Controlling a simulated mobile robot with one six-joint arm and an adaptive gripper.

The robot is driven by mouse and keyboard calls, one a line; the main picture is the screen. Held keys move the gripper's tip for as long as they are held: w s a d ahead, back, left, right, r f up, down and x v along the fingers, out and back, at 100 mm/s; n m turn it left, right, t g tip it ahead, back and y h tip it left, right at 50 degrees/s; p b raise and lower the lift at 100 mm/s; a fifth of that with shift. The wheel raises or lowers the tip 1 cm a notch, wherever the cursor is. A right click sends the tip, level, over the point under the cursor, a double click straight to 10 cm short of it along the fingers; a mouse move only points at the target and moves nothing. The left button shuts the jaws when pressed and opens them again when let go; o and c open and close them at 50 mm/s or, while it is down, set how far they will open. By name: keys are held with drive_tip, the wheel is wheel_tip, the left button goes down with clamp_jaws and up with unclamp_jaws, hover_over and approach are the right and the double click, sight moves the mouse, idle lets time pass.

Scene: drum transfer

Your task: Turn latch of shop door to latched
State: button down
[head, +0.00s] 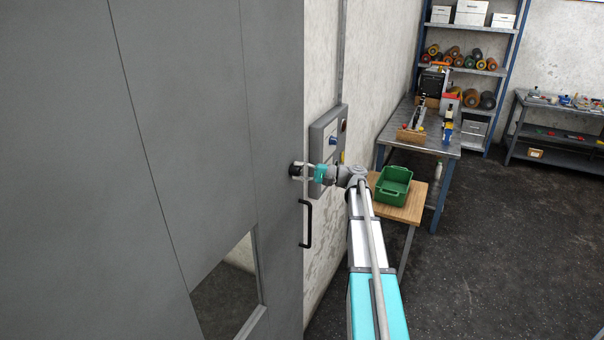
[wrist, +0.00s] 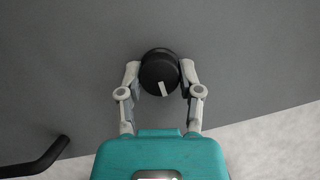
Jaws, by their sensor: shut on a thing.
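The shop door (head: 200,120) is a large grey panel filling the left of the head view. Its latch (head: 296,170) is a round black knob near the door's right edge. In the wrist view the latch (wrist: 158,68) shows a pale mark on its face, tilted slightly off the picture's vertical. My gripper (head: 307,172) reaches the knob from the right. In the wrist view my gripper (wrist: 160,78) has one finger on each side of the knob and is shut on it. The finger contacts are partly hidden by the knob's edge.
A black door handle (head: 307,224) is below the latch; it also shows in the wrist view (wrist: 40,160). A grey wall box (head: 325,145) is beside the door. A green bin (head: 393,186) sits on a small wooden table (head: 410,212). Open floor lies to the right.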

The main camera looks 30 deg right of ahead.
idle(0.4)
drive_tip(key=shift+c, duration=1.3)
unclamp_jaws()
drive_tip(key=shift+s, duration=0.1)
